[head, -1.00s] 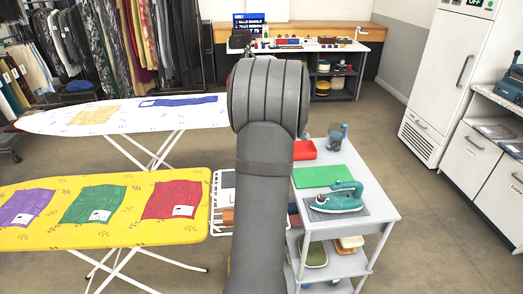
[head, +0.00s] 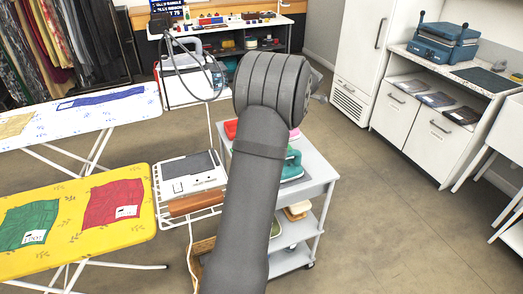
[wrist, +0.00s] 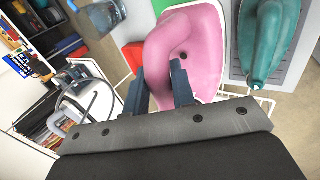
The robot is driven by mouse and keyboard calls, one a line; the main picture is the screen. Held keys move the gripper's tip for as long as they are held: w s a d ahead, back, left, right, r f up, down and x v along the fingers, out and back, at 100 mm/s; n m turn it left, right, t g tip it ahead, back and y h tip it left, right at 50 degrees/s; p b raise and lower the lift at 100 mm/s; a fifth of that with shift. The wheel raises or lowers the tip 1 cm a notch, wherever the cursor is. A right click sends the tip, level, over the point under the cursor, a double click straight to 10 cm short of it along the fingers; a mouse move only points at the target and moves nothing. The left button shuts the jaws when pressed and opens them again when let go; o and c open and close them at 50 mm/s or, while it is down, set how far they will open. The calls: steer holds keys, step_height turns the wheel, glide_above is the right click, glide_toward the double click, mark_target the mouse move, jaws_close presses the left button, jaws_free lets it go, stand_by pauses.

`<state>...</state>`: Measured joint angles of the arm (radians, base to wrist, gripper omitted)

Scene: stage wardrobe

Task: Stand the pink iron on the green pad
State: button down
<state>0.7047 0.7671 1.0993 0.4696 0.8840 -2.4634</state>
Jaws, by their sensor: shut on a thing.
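The pink iron (wrist: 205,40) fills the middle of the wrist view. My gripper (wrist: 158,86) is shut on the iron's handle, one finger on each side. In the head view only a small pink part of the iron (head: 296,132) shows beside my arm, which hides the gripper. The green pad (wrist: 132,54) shows as a strip to the left of the iron in the wrist view; the iron covers the rest. I cannot tell whether the iron touches the pad.
A teal iron (wrist: 268,40) is beside the pink iron on a grey mat, on a white trolley (head: 318,172). A red tray (head: 230,129) and a blue-grey jug (wrist: 103,15) are close by. A yellow ironing board (head: 140,232) stands to the left.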

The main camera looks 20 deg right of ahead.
steer(key=d, duration=0.1)
steer(key=s+d, duration=0.1)
steer(key=d, duration=0.1)
steer(key=shift+s+d, duration=0.2)
steer(key=shift+d, duration=0.3)
steer(key=w+a+f, duration=0.5)
steer(key=w+f, duration=0.5)
steer(key=shift+a+f, duration=0.2)
steer(key=shift+f, duration=0.2)
steer(key=shift+f, duration=0.1)
steer(key=c, duration=1.2)
jaws_free()
steer(key=shift+s+f, duration=0.1)
steer(key=v, duration=1.2)
